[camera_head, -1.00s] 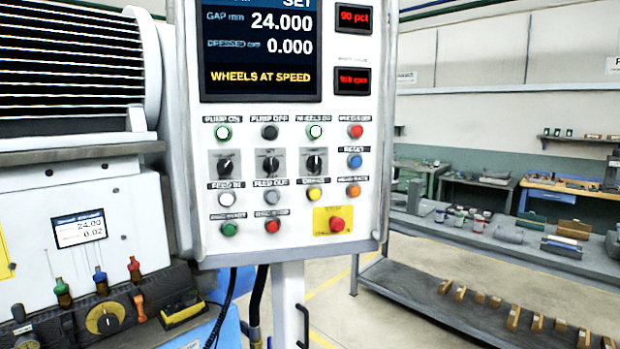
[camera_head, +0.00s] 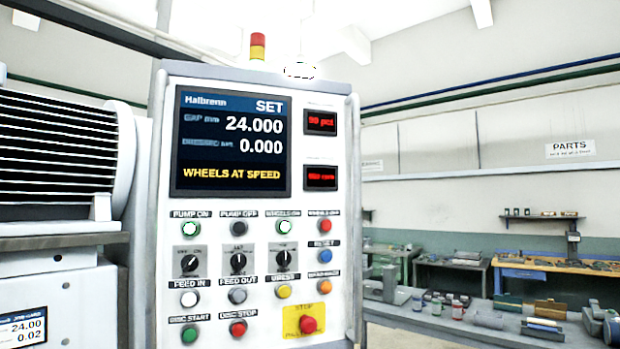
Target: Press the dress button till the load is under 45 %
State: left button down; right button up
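The yellow dress button (camera_head: 284,291) sits on the white control panel (camera_head: 262,330), in the row with feed in and feed out, under the right-hand rotary switch. The panel's screen (camera_head: 232,143) reads SET, gap 24.000, dressed 0.000 and WHEELS AT SPEED. The upper red readout (camera_head: 321,122) appears to show 90 pct. The lower red readout (camera_head: 321,177) is too small to read surely. The pump on button (camera_head: 191,229) and wheels on button (camera_head: 284,228) glow white and green. Neither of my grippers is in view.
A red emergency stop (camera_head: 308,324) on a yellow plate sits just below right of the dress button. The grey louvred machine (camera_head: 60,150) stands close at the left. Benches with parts (camera_head: 450,325) stand at the right. The space before the panel looks clear.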

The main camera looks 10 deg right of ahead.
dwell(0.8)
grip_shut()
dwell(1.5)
